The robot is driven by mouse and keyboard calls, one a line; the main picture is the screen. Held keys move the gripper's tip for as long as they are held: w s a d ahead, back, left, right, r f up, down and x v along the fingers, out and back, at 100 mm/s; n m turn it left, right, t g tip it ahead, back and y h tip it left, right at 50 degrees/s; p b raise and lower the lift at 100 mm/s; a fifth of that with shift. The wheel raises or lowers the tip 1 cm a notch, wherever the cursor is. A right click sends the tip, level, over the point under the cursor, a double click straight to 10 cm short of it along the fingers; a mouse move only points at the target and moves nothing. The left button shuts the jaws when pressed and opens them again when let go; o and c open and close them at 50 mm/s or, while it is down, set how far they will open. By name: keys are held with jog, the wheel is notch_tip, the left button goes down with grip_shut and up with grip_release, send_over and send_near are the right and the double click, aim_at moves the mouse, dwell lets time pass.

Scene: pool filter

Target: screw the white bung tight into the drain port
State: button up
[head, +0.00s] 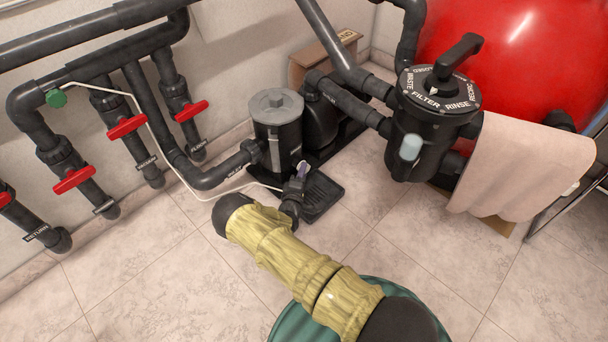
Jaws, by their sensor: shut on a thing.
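My gripper (297,187) is low at the front right of the dark pump (277,130), close to the foot of its strainer pot. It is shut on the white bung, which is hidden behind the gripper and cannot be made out. The drain port is hidden there too, so how deep the bung sits and whether it is straight cannot be told. A small purple-grey part (303,168) shows at the gripper's far end.
A thin white line (177,177) runs from a green cap (56,98) on the pipework to near my gripper. Red-handled valves (126,127) stand left. The filter valve (438,92), a hanging towel (528,168) and a red tank (530,50) stand right. Floor at left is clear.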

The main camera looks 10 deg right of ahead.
jog(key=shift+w, duration=0.1)
jog(key=o, duration=1.1)
jog(key=shift+a, duration=0.1)
jog(key=p+v, duration=0.4)
jog(key=v, duration=0.1)
